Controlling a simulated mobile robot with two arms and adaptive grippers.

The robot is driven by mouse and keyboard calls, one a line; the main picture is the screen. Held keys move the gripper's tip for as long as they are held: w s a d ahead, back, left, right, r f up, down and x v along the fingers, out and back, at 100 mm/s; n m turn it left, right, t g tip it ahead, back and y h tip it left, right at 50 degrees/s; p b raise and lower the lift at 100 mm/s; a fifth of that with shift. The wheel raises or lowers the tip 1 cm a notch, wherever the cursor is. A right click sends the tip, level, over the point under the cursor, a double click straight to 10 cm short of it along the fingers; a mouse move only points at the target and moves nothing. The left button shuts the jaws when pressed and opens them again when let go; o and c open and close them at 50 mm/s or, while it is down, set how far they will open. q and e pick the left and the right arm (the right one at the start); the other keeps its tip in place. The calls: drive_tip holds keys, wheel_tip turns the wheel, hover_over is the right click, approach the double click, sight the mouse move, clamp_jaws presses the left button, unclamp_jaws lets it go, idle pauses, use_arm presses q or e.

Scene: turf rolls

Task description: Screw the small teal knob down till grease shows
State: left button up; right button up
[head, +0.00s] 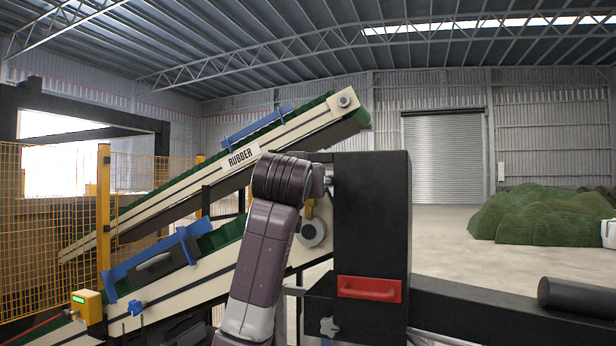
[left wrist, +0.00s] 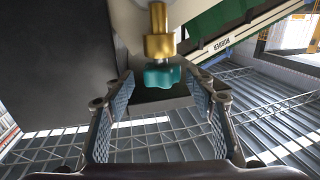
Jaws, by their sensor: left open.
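The small teal knob (left wrist: 162,76) shows in the left wrist view, on the end of a brass fitting (left wrist: 158,46) with a short stem between them. My left gripper (left wrist: 160,80) is open, with one padded finger on each side of the knob. The knob appears centred near the fingertips, with gaps on both sides. I cannot tell how deep it sits between them. No grease is visible. In the head view my left arm rises in the middle, and the gripper and the knob are hidden there. My right gripper is in neither view.
A tall black housing (head: 372,215) with a red handle (head: 369,289) stands right of my arm. Conveyors with green belts, one marked RUBBER (head: 240,157), run behind. A yellow mesh fence (head: 45,225) is at left. Open floor and a green turf heap (head: 540,216) lie at right.

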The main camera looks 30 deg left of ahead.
use_arm(q)
drive_tip(key=shift+a, duration=0.1)
drive_tip(key=shift+c, duration=1.2)
drive_tip(key=c, duration=0.9)
drive_tip(key=shift+a+r+m+h, duration=0.1)
drive_tip(key=shift+a+m+h, duration=0.3)
drive_tip(key=shift+m+h, duration=1.9)
drive_tip(key=shift+a+m+h, duration=0.4)
drive_tip(key=shift+m+h, duration=0.95)
drive_tip(key=shift+h, duration=1.9)
drive_tip(key=shift+a+r+m+h, duration=0.1)
drive_tip(key=shift+a+m+h, duration=0.3)
drive_tip(key=shift+m+h, duration=1.9)
drive_tip(key=shift+a+m+g+h, duration=0.1)
drive_tip(key=shift+m+g+h, duration=0.15)
drive_tip(key=shift+g+h, duration=0.85)
drive_tip(key=o, duration=1.1)
drive_tip(key=shift+f+t+h, duration=0.15)
drive_tip(key=shift+t+h, duration=0.1)
drive_tip(key=shift+t, duration=0.05)
drive_tip(key=shift+o, duration=0.2)
drive_tip(key=v, duration=0.8)
